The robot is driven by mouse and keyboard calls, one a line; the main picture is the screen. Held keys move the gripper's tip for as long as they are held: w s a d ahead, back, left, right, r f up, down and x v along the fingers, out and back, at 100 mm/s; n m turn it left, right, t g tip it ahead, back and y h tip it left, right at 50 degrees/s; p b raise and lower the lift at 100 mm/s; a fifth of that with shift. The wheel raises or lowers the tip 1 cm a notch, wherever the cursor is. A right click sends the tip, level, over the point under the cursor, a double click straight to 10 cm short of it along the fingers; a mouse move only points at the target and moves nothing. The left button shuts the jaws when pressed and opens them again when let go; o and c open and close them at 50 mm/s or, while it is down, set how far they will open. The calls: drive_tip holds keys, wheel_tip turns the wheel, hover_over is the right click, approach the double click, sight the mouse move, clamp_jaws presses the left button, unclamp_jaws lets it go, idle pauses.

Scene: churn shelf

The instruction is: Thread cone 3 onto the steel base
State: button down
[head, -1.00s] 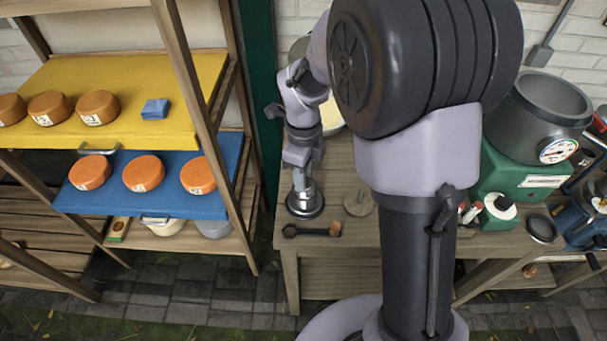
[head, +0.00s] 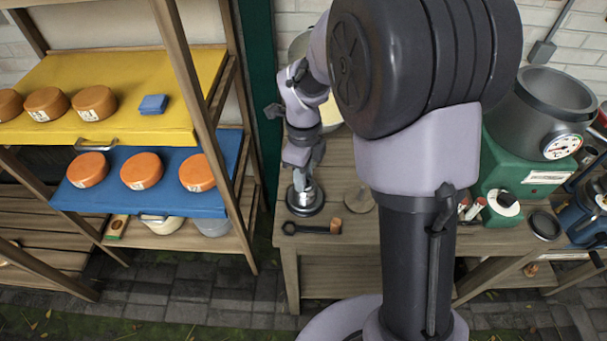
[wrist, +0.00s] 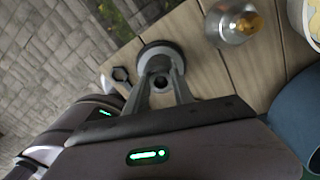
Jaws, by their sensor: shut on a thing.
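My gripper (head: 303,182) points down over the near left corner of the wooden bench. It is shut on a small silvery metal piece, which I take to be cone 3 (head: 304,194). This piece stands over the middle of a round steel base with a dark rim (head: 304,208). In the wrist view the fingers (wrist: 163,90) reach down to the round base (wrist: 148,50), and a dark round opening shows between them. The fingers hide most of the held piece. I cannot tell how far it is threaded on.
A round metal piece with a brass-coloured knob (wrist: 238,22) stands near the base; in the head view it is a tan disc (head: 359,199). The shelf with orange rounds (head: 142,171) is left, a green machine (head: 525,170) right.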

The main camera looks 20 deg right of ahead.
drive_tip(key=shift+f, duration=0.3)
drive_tip(key=c, duration=0.7)
unclamp_jaws()
drive_tip(key=shift+o, duration=0.2)
drive_tip(key=shift+r, duration=0.1)
drive_tip(key=shift+r+p, duration=1.9)
drive_tip(key=shift+r, duration=0.85)
